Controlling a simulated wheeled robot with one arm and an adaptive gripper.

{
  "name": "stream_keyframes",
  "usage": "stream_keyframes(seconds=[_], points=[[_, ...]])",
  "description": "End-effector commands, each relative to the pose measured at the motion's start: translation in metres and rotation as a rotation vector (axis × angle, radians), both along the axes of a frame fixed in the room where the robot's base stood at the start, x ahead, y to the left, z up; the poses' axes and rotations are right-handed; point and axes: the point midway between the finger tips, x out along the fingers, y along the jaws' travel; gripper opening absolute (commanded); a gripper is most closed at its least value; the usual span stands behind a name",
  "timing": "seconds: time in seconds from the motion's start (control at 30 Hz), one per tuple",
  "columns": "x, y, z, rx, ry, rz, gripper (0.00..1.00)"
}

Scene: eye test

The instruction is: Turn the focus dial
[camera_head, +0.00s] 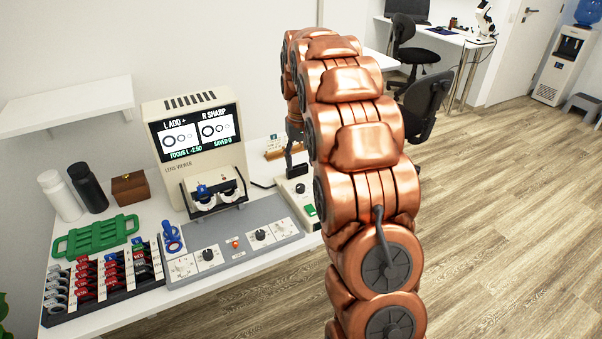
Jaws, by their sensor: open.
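The lens viewer (194,150) stands on the white table, its screen (196,133) lit with "L ADD +", "R SHARP", "FOCUS L -2.50" and a "SAVED" line. A grey panel in front carries a left black dial (207,255) and a right black dial (261,235). A white control box (298,205) to the right has a dark knob (300,188) and a green button (310,210). The labels are too small to tell which is the focus dial. My gripper (291,163) is open above the back of the white box, partly hidden by my copper arm.
A red button (235,244) sits between the panel dials. Lens racks (104,285), a green tray (97,236), two bottles (88,187) and a brown box (130,188) fill the left side. A small wooden rack (275,152) stands behind the gripper. Chairs stand to the right.

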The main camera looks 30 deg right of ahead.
Motion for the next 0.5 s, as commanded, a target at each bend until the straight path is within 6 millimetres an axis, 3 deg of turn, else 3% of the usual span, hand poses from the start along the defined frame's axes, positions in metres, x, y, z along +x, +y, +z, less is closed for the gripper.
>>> stream_keyframes(seconds=[0.2, 0.5], points=[[0.000, 0.000, 0.024, -0.002, -0.002, 0.000, 0.54], [-0.001, 0.000, 0.030, 0.000, 0.001, 0.000, 0.54]])
